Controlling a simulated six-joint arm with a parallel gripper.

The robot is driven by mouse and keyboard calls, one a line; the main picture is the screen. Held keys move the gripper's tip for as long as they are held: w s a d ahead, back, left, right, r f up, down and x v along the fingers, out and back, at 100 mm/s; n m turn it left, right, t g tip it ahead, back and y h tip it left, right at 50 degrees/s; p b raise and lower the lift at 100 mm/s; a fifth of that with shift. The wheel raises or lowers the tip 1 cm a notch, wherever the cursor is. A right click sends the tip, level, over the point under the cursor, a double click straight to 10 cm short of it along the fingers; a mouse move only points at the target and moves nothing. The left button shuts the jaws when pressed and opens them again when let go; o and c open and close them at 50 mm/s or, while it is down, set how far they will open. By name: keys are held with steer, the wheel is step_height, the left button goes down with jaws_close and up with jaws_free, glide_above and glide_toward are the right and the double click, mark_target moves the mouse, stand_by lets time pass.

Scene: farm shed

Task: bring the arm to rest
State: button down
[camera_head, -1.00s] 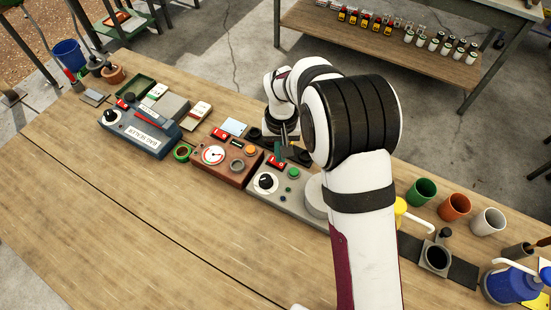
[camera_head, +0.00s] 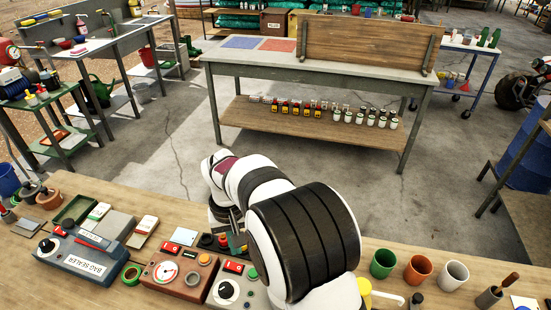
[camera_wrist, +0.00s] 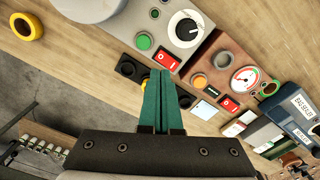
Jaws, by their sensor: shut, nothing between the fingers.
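My gripper (camera_wrist: 162,103) has two green fingers, shut together with nothing between them. In the wrist view the fingers point toward the wooden bench (camera_wrist: 92,50), near a red rocker switch (camera_wrist: 167,57) on a grey control box (camera_wrist: 207,25). In the head view my gripper (camera_head: 237,241) is partly hidden by my white and black arm, which reaches over the bench's back side. I cannot tell its exact height above the boxes.
A brown gauge box (camera_head: 178,274) and a blue bag sealer (camera_head: 78,262) stand left of the gripper. Green (camera_head: 383,263), orange (camera_head: 418,268) and white (camera_head: 453,274) cups stand to the right. Bare floor separates the bench from a table (camera_head: 320,75) behind.

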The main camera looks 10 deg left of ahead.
steer(key=s+d+r+m, duration=0.25)
steer(key=d+r, duration=0.45)
steer(key=d, duration=0.4)
steer(key=s+d+r+m+y, duration=0.1)
steer(key=s+d+m, duration=0.3)
steer(key=s+d, duration=0.3)
steer(key=s+d+r+m, duration=0.1)
steer(key=s+d+m, duration=0.4)
steer(key=s, duration=0.7)
steer(key=d, duration=0.2)
steer(key=shift+d+r+y, duration=0.35)
steer(key=shift+y, duration=0.05)
